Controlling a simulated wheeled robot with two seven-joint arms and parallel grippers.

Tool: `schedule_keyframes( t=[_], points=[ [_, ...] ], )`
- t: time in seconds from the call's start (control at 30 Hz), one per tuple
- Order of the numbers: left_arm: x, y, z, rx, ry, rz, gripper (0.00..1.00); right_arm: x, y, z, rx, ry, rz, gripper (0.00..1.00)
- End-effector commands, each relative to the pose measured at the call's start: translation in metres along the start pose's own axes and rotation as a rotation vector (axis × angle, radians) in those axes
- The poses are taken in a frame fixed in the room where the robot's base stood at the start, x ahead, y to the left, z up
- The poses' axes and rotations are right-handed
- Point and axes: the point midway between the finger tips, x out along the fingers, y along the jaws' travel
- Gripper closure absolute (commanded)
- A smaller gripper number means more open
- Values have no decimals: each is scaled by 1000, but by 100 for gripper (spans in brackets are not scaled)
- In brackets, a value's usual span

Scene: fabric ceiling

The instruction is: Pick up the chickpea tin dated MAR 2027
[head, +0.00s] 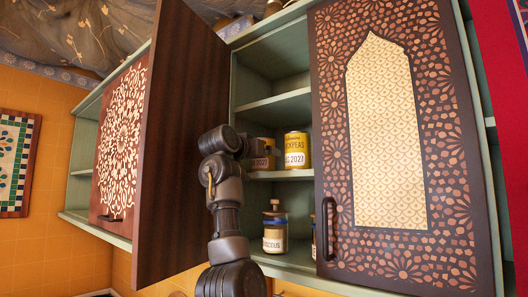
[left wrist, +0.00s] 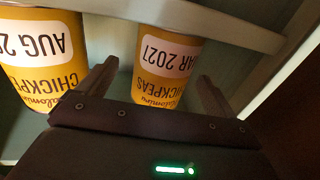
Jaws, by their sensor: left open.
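Two yellow chickpea tins stand on the middle shelf of the open cupboard. The MAR 2027 tin (left wrist: 168,75) appears upside down in the left wrist view, its white date label facing me. In the head view the MAR 2027 tin (head: 264,162) is partly hidden behind my left gripper. The other tin (head: 297,150), dated AUG, stands to its right; in the left wrist view the AUG tin (left wrist: 42,65) is at the left. My left gripper (left wrist: 152,82) is open, its fingers on either side of the MAR tin in that view. Contact cannot be told.
The open dark door (head: 180,130) stands just left of my left arm. A patterned door (head: 440,150) covers the cupboard's right side. A corked jar (head: 275,228) stands on the lower shelf (head: 297,256). The upper shelf (head: 280,104) runs above the tins.

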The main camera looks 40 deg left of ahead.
Motion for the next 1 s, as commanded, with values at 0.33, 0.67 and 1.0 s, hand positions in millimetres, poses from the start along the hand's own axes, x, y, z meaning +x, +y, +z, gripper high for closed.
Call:
schedule_keyframes(
  t=[0.33,0.67,1.0],
  points=[
    [33,-2,0,-1,-1,0,8,-31,3,-2,-1,-1,2,64],
    [33,-2,1,0,0,0,24,-30,2,-2,-1,-1,2,64],
    [33,-2,1,0,0,0,68,-30,-3,-3,2,0,-4,64]
  ],
)
